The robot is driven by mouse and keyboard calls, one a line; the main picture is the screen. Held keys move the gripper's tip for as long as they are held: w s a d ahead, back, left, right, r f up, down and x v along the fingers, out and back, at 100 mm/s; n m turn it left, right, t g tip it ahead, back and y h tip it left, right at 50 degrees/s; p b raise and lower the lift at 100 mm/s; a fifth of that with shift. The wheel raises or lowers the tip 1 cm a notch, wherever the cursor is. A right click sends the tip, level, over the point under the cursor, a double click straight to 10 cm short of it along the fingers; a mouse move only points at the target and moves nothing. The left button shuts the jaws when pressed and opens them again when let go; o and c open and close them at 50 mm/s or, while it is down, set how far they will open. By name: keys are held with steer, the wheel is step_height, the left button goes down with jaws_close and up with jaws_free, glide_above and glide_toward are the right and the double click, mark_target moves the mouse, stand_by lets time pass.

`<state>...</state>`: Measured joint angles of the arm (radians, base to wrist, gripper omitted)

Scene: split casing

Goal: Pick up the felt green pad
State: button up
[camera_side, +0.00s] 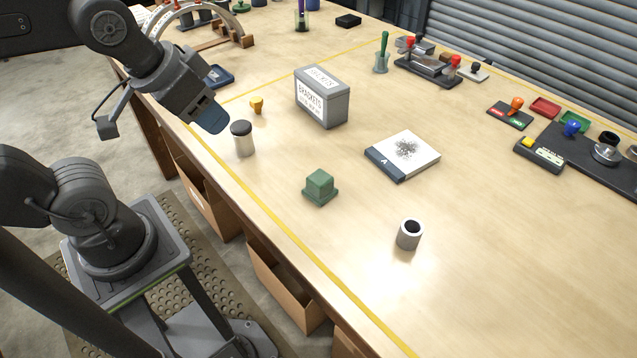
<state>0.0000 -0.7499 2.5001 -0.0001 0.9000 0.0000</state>
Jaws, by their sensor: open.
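A green block-like thing (320,187) stands on the bench, front of centre. It has a cube-shaped upper part on a slightly wider flat green base; I cannot tell whether this is one piece or a block on a separate pad. It is the most likely felt green pad. My gripper (210,119) is up at the left, above the bench's left edge, near a dark-capped jar. It is open and well apart from the green thing, up and to the left of it. No object shows between its fingers.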

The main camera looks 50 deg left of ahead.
steer(key=o, duration=0.6)
steer(key=shift+c, duration=0.2)
steer(key=n+g, duration=0.6)
steer(key=n, duration=1.3)
glide_above(320, 177)
step_height(320, 177, down, 5)
steer(key=f, duration=0.7)
steer(key=shift+w+a+f, duration=0.2)
steer(key=shift+w+f, duration=0.05)
steer(key=shift+w, duration=0.05)
steer(key=shift+s+d+f, duration=0.1)
steer(key=shift+s+f, duration=0.05)
steer(key=shift+f, duration=1.2)
steer(key=shift+s+d+f, duration=0.1)
steer(key=shift+s+f, duration=0.05)
steer(key=shift+f, duration=1.15)
